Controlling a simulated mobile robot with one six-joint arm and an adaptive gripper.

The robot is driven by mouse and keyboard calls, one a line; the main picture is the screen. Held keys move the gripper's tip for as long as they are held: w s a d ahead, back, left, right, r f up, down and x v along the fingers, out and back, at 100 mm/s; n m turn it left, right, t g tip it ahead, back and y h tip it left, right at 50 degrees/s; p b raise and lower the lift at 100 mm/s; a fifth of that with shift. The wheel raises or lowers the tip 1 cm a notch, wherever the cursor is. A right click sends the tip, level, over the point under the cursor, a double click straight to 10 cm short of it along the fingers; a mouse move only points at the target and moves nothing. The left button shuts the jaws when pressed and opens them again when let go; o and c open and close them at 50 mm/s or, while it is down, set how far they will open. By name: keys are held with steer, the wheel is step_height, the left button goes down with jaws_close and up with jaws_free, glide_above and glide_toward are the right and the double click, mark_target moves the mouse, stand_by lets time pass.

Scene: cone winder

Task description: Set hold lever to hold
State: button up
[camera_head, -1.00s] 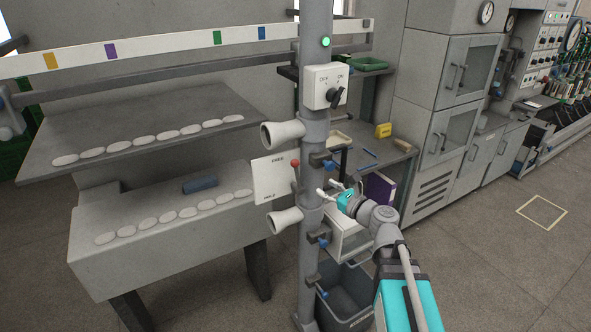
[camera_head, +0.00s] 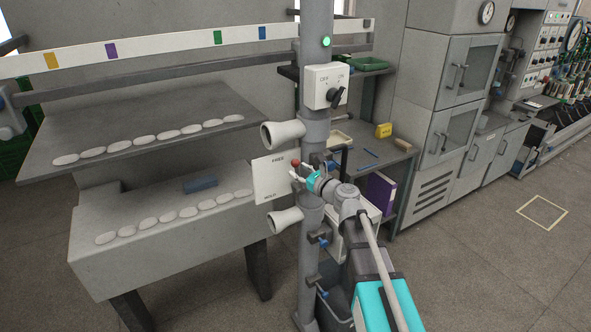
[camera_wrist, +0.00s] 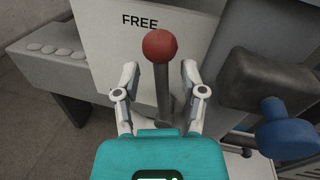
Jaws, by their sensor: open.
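The hold lever (camera_wrist: 160,48) has a red ball knob on a grey rod. In the wrist view its knob sits just below and right of the word FREE on the white label plate (camera_wrist: 110,40). In the head view the lever's red knob (camera_head: 295,163) shows near the top right of the plate (camera_head: 272,185), by the FREE end; HOLD is at the plate's bottom. My gripper (camera_wrist: 160,75) is open, with one finger on each side of the lever's rod. The fingers look apart from the rod. The gripper (camera_head: 296,172) also shows at the plate in the head view.
The grey column (camera_head: 312,240) carries two cone-shaped guides (camera_head: 283,132), a switch box (camera_head: 325,87) and blue-knobbed fittings. A dark block with a blue knob (camera_wrist: 287,130) is close right of my fingers. A bin (camera_head: 330,300) stands below.

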steer(key=shift+x, duration=0.85)
steer(key=shift+c, duration=0.3)
jaws_close()
